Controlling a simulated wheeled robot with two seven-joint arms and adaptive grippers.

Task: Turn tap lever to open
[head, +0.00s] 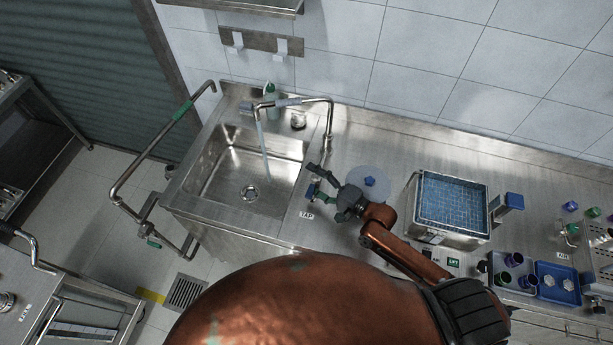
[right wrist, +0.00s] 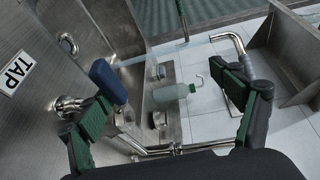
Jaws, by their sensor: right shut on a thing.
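The tap lever, with a blue handle (head: 312,190), is at the sink's right front, above the TAP label (head: 306,215). Its blue handle (right wrist: 108,82) also shows in the right wrist view, against the left finger's green pad. My right gripper (head: 317,182) is at the lever and shut on it, though its fingers (right wrist: 168,92) look spread around it. The steel spout (head: 330,118) arches over the sink (head: 203,183), and a pale stream of water (head: 263,140) falls from its end into the basin. My left gripper is out of view.
A green-capped bottle (head: 272,103) stands behind the sink. A bent steel rail (head: 150,165) runs along its left. Right of my gripper are a round bluish disc (head: 376,180), a blue-meshed basket (head: 453,200) and a blue tray (head: 558,275). Bare counter lies behind the disc.

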